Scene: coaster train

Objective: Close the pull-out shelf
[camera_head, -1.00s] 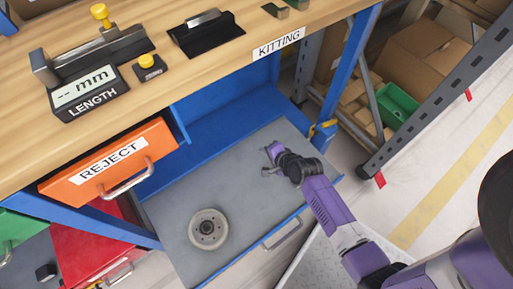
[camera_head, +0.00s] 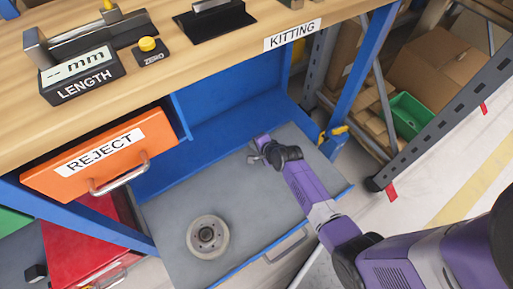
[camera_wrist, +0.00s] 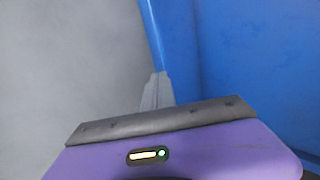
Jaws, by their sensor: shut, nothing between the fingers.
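The pull-out shelf (camera_head: 165,222) is a grey tray with a blue front edge, and it stands out from under the workbench. Its metal bar handle (camera_head: 286,245) is on the front edge. A round grey disc (camera_head: 207,237) with a dark hub lies on it at the front left. My gripper (camera_head: 258,155) is shut and empty, over the shelf's right half towards the back. In the wrist view its fingertips (camera_wrist: 156,90) show beside a blue edge, with grey surface to the left and a blue panel to the right. I cannot tell whether they touch anything.
The orange REJECT drawer (camera_head: 65,178) juts out at left, above a red drawer (camera_head: 75,240). The wooden bench top (camera_head: 200,65) overhangs the shelf. A blue bench leg (camera_head: 362,75) stands right of the shelf. A rack with cardboard boxes (camera_head: 432,65) and a green bin (camera_head: 408,115) is farther right.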

